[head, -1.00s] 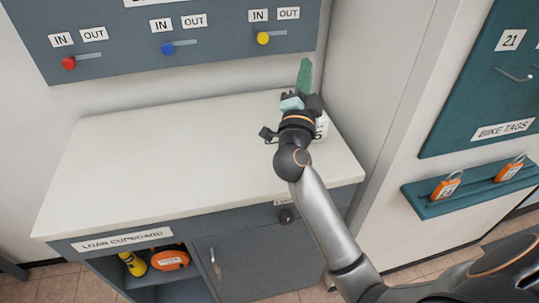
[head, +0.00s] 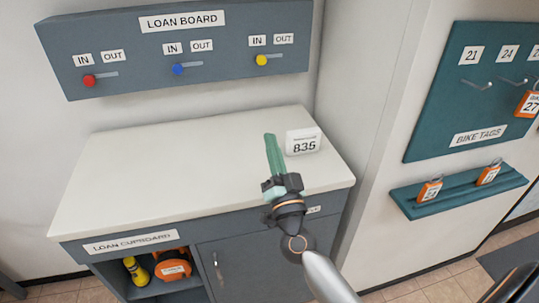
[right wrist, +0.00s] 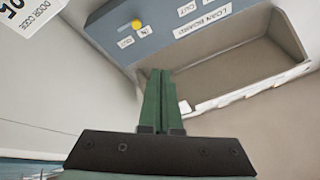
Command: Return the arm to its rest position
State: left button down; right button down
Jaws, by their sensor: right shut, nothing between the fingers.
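My right gripper (head: 274,155) has long green fingers, shut with nothing between them. In the head view it reaches over the front right part of the white counter (head: 180,165), pointing away from me. In the right wrist view the shut fingers (right wrist: 158,90) point toward the loan board (right wrist: 180,30). My left gripper is not in view.
The loan board (head: 180,52) hangs above the counter with red, blue and yellow sliders. The loan cupboard (head: 210,262) is below the counter. A tall grey panel (head: 365,90) stands to the right, then the bike tags board (head: 470,100) and a teal shelf (head: 455,192) with orange tags.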

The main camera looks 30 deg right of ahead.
jog(key=shift+s+a+f+n+y, duration=0.25)
jog(key=shift+a+f+n+y, duration=0.05)
jog(key=shift+a+y, duration=0.1)
jog(key=s+a+f+n+g+y, duration=0.3)
jog(key=s+a+f+n+y, duration=0.1)
jog(key=f, duration=0.6)
jog(key=s+a+f+n+g+y, duration=0.3)
jog(key=s+a+f+n+y, duration=0.15)
jog(key=f, duration=0.45)
jog(key=s+f+n+g+h, duration=0.1)
jog(key=s+f+n+g, duration=0.1)
jog(key=s+f+g, duration=0.5)
jog(key=s+f, duration=0.6)
jog(key=f, duration=0.2)
jog(key=shift+s+f+p, duration=0.15)
jog(key=shift+s+p, duration=0.15)
jog(key=shift+p, duration=0.05)
